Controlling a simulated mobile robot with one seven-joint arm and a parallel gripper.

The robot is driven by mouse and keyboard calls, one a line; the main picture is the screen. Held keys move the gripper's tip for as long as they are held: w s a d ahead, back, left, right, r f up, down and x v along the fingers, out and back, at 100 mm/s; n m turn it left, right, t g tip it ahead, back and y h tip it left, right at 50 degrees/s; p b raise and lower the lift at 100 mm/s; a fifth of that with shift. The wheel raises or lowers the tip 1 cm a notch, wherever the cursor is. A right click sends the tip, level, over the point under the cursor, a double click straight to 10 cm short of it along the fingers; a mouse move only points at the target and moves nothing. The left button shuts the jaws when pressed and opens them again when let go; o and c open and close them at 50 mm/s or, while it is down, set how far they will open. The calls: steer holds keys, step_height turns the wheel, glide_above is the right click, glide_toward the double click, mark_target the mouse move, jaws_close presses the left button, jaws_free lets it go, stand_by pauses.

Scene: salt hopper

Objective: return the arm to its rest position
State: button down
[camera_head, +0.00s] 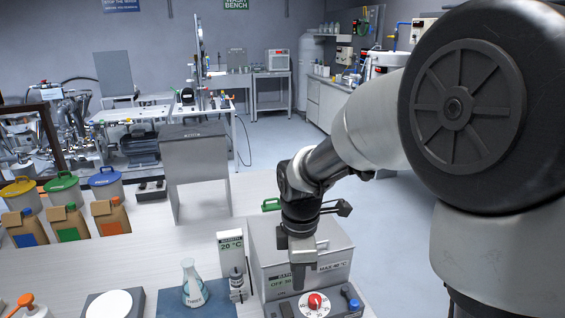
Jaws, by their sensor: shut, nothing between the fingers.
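My arm comes in from the right edge and reaches left and down over the bench (70,278). My gripper (297,284) points straight down at the front of a grey bath-like box (330,245) marked "MAX" with a temperature. Its fingers are shut and empty. They hang just left of the red knob (315,301) on the box's front panel and hide part of the box's label. I cannot tell whether the fingertips touch the panel.
A flask (190,284) stands on a blue mat (222,308), left of a 20 °C display (231,246). Paper bags (68,223) and lidded bins (107,186) stand at the left. A grey hopper stand (195,160) rises behind. Open floor (390,225) lies beyond the bench.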

steer(key=s+d+r+m+t, duration=0.2)
steer(key=s+d+r+m, duration=0.3)
steer(key=s+r+m, duration=0.2)
steer(key=s+d+r+m+t+p, duration=0.1)
steer(key=s+d+r+m+t, duration=0.2)
steer(key=s+d+r+m, duration=0.2)
steer(key=s+r+m, duration=0.3)
steer(key=m, duration=0.3)
steer(key=shift+s+d+r+m, duration=0.15)
steer(key=shift+s+d+m, duration=0.1)
steer(key=shift+s+m, duration=0.15)
